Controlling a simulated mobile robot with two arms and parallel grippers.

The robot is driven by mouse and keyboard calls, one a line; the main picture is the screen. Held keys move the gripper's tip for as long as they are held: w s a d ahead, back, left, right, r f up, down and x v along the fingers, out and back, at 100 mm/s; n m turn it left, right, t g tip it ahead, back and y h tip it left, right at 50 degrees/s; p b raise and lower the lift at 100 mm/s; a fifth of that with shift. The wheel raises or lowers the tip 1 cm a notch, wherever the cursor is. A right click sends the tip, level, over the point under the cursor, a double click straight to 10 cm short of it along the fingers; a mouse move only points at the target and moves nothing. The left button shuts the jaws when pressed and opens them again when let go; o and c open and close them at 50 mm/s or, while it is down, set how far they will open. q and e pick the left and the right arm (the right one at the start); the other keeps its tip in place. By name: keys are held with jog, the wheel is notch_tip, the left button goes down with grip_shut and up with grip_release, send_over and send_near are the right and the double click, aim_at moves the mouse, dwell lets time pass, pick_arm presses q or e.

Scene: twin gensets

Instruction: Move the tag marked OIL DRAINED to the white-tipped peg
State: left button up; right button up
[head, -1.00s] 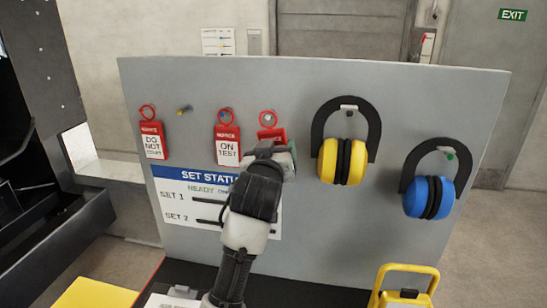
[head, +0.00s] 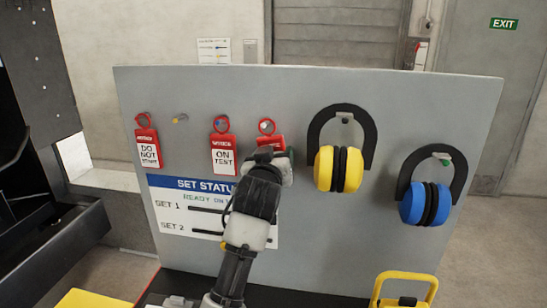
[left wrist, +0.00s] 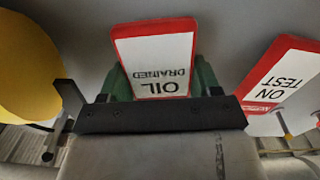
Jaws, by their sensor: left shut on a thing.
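The red and white OIL DRAINED tag (left wrist: 155,60) shows upside down in the left wrist view, between the green fingers of my left gripper (left wrist: 158,85). In the head view my left gripper (head: 272,157) is shut on this tag (head: 270,142) in front of the grey board and hides its lower part. The tag's red ring is at a peg with a pale tip (head: 265,126); I cannot tell whether the ring hangs on it or is just in front. A yellow-tipped peg (head: 180,119) at the left is bare. My right gripper is not in view.
The ON TEST tag (head: 222,150) hangs close to the left of my gripper, and the DO NOT START tag (head: 147,147) hangs farther left. Yellow earmuffs (head: 338,168) and blue earmuffs (head: 425,203) hang to the right. A status panel (head: 185,218) is below the tags.

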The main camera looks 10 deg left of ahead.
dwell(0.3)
pick_arm(q)
jog(key=o, duration=1)
